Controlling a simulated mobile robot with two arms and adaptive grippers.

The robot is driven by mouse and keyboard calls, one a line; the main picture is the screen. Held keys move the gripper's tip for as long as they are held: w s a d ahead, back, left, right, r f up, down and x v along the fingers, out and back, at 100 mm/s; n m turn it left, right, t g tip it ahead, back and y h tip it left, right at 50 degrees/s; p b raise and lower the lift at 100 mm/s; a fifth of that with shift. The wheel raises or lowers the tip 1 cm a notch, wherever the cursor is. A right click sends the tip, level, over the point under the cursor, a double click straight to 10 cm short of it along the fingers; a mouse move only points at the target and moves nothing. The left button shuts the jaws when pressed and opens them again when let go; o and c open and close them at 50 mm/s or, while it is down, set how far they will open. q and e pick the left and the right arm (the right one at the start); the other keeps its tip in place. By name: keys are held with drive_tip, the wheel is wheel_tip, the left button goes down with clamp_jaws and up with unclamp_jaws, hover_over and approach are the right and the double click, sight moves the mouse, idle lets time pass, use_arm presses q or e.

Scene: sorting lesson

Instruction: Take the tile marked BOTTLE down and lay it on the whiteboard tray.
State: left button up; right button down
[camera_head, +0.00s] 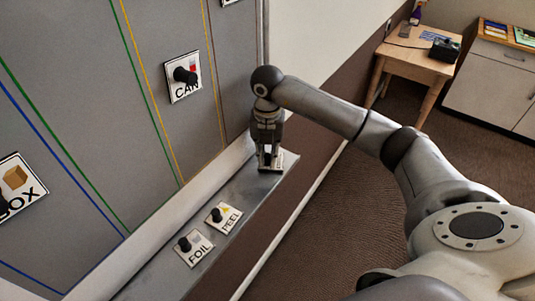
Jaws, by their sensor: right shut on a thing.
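My right gripper (268,156) points down at the far right end of the whiteboard tray (244,180). It is shut on the black knob of a white tile (280,166), which is at the tray's surface; I cannot tell whether it rests fully on it. The gripper hides most of this tile, so its word cannot be read. No other tile in view shows the word BOTTLE. My left gripper is not in view.
Tiles marked PEEL (230,221) and FOIL (199,253) lie on the tray. Tiles marked CAN (183,91) and BOX (19,176) hang on the grey whiteboard (75,105). The tray is bare between PEEL and my gripper. A wooden table (410,55) stands far right.

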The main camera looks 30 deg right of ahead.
drive_tip(key=c, duration=1.3)
unclamp_jaws()
drive_tip(key=shift+c, duration=0.2)
drive_tip(key=o, duration=0.4)
drive_tip(key=shift+r+p, duration=2.45)
drive_tip(key=shift+r, duration=1.1)
drive_tip(key=shift+f, duration=0.1)
